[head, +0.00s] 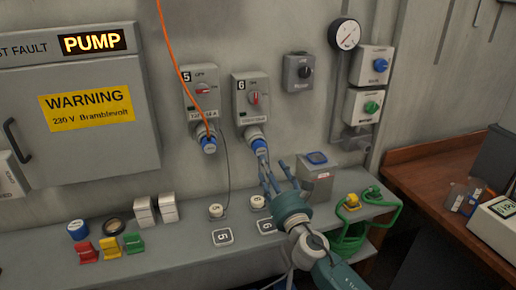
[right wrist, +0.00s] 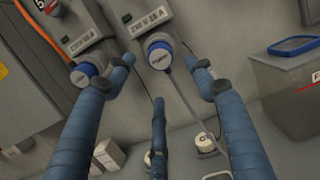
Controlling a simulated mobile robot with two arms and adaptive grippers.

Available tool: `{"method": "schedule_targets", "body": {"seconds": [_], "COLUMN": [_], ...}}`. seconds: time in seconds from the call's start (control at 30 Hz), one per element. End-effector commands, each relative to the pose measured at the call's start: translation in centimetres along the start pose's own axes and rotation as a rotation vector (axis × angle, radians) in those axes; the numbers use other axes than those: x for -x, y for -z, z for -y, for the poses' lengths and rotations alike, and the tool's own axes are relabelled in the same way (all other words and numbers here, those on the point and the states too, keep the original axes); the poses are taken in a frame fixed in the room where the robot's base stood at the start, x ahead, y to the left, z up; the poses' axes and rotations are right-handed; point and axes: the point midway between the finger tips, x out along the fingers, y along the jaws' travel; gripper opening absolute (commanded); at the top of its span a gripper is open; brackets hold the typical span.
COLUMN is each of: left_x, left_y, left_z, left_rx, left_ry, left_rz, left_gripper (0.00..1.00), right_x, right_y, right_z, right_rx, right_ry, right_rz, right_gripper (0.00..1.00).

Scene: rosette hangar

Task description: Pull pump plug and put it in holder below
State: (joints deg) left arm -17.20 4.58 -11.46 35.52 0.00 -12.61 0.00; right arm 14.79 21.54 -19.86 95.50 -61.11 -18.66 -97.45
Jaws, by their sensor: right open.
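The pump plug (head: 258,144), with a blue end, sits in the socket box marked 6 (head: 252,97) on the wall. Below, the shelf carries a round pale holder (head: 258,202) near the plate marked 6 (head: 266,226). My left gripper is not in view.
Socket box 5 (head: 201,94), to the left, holds another blue-ended plug (head: 208,145) with an orange cable passing it.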

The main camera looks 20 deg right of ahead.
Motion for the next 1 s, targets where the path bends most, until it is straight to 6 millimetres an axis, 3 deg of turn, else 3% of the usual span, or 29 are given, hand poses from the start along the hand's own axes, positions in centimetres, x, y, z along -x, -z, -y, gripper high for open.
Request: {"method": "schedule_targets", "body": {"seconds": [0.37,0.8,1.0], "left_x": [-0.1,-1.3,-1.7], "left_y": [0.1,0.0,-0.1], "left_z": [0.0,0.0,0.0], "left_rx": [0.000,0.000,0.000], "left_ry": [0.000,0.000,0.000], "left_rz": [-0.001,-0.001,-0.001], "left_gripper": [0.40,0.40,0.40], "right_x": [-0.8,-6.7,-8.4], "right_y": [0.1,0.2,0.2], "right_z": [0.0,0.0,0.0], "right_rx": [-0.006,-0.006,-0.006], "right_ry": [0.001,0.001,0.000], "right_rz": [-0.001,-0.001,-0.002], "right_gripper": [0.55,0.55,0.55]}}
